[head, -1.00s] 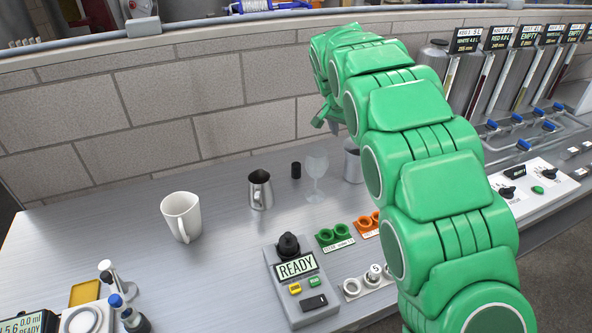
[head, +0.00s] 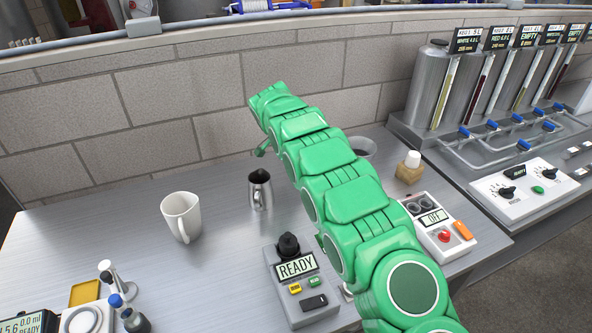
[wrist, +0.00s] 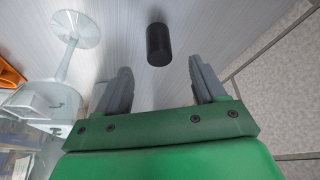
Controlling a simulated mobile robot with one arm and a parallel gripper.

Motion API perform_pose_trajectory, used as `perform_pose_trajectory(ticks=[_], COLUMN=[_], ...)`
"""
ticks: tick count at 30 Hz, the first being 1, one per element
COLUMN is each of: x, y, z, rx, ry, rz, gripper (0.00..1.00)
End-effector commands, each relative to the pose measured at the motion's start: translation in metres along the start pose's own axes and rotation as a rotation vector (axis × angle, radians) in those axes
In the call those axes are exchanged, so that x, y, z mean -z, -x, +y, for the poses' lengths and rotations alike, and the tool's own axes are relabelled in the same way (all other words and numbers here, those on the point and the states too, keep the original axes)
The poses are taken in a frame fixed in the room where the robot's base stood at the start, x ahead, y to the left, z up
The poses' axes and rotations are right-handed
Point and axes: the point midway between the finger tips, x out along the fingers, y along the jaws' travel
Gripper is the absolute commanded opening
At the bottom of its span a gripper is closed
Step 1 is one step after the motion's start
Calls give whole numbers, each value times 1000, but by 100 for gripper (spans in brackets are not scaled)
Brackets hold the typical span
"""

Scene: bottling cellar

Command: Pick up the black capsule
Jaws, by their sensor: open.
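The black capsule (wrist: 159,44) is a small dark cylinder on the grey counter. In the wrist view it stands just beyond the fingertips, centred roughly between them and apart from both. My gripper (wrist: 160,78) is open and empty, with its two grey fingers spread to either side. In the head view my green arm reaches over the counter toward the wall and hides the capsule. A gripper finger (head: 262,149) shows there at the arm's far end, above the steel jug.
A clear glass (wrist: 75,30) stands left of the capsule in the wrist view. The brick wall (head: 150,150) is close behind. Counter around the mug is clear.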

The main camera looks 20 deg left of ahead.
Motion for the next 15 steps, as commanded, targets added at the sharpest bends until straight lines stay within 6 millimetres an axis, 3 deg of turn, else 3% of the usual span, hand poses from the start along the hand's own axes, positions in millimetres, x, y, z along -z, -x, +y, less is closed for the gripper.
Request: perform_pose_trajectory(ticks=[15], x=[0], y=[-40], z=[0], rx=[0], ry=[-1], rz=[-1], gripper=[70])
